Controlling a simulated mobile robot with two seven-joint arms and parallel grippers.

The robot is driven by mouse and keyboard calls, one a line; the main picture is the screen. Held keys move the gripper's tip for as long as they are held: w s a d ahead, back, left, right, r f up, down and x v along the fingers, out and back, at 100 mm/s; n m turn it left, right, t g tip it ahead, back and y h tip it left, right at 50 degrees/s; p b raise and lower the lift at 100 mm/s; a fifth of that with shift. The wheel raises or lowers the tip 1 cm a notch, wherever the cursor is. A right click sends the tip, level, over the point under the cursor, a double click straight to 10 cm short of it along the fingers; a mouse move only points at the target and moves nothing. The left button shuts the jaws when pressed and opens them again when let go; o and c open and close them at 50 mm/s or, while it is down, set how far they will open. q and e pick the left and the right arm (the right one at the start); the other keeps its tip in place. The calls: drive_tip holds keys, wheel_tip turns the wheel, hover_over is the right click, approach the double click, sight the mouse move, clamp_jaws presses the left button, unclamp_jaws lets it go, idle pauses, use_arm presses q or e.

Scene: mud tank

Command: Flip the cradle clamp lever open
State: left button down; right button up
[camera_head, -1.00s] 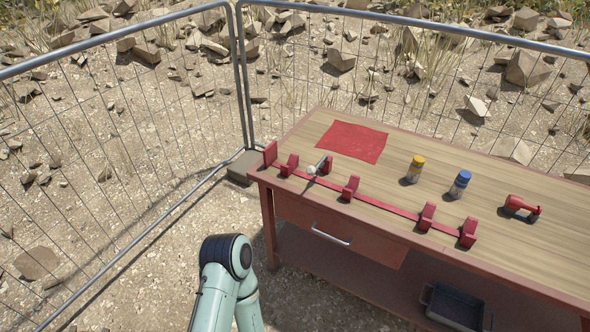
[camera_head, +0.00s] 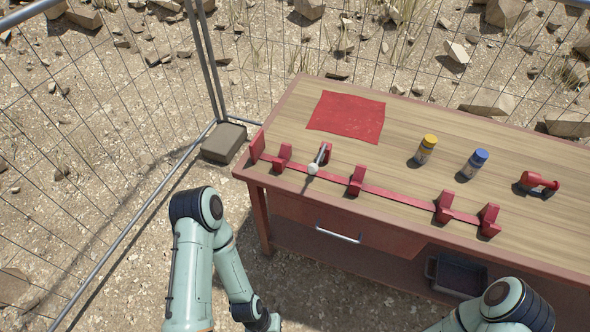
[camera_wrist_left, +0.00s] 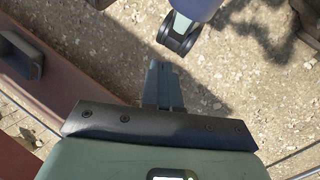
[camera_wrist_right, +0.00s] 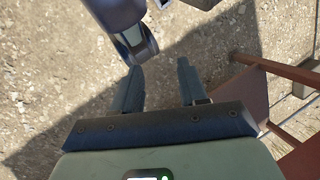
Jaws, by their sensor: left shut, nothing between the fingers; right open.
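The clamp lever (camera_head: 320,156) is a grey bar with a white round knob (camera_head: 313,168) at its near end. It stands tilted by a small red block on the red cradle rail (camera_head: 400,207), toward the left end of the bench. My left gripper shows in the left wrist view (camera_wrist_left: 163,82), shut and empty, over bare ground beside the bench. My right gripper shows in the right wrist view (camera_wrist_right: 158,82), open and empty over the ground.
The wooden bench (camera_head: 385,170) carries a red cloth (camera_head: 346,116), a yellow-capped bottle (camera_head: 426,150), a blue-capped bottle (camera_head: 473,165) and a red tool (camera_head: 538,183). A drawer (camera_head: 335,218) and a dark tray (camera_head: 456,275) are below. A wire fence (camera_head: 212,75) runs behind and left.

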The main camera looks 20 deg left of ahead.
use_arm(q)
drive_tip(key=shift+w+a, duration=0.3)
drive_tip(key=shift+a, duration=0.05)
use_arm(e)
drive_tip(key=shift+w+a, duration=0.3)
drive_tip(key=shift+s, duration=0.1)
use_arm(q)
drive_tip(key=w+a+r+n+t+b, duration=0.1)
drive_tip(key=w+r+n+t+b, duration=0.2)
drive_tip(key=w+n+t+b, duration=1.05)
drive_tip(key=w+a+r+n+t+b, duration=0.1)
drive_tip(key=w+r+n+t, duration=0.3)
drive_tip(key=r+n, duration=0.3)
drive_tip(key=w+a+r+n+t, duration=0.2)
drive_tip(key=w+r+n+t, duration=0.2)
drive_tip(key=r, duration=0.8)
drive_tip(key=w+n, duration=0.2)
drive_tip(key=n, duration=0.2)
drive_tip(key=shift+w+y+b, duration=0.3)
drive_tip(key=shift+w+b, duration=0.05)
drive_tip(key=shift+w, duration=0.05)
use_arm(e)
wheel_tip(320, 180, down, 15)
drive_tip(key=w+d+t, duration=0.1)
drive_tip(key=w, duration=0.1)
drive_tip(key=shift+w+t, duration=0.15)
drive_tip(key=shift+t, duration=0.15)
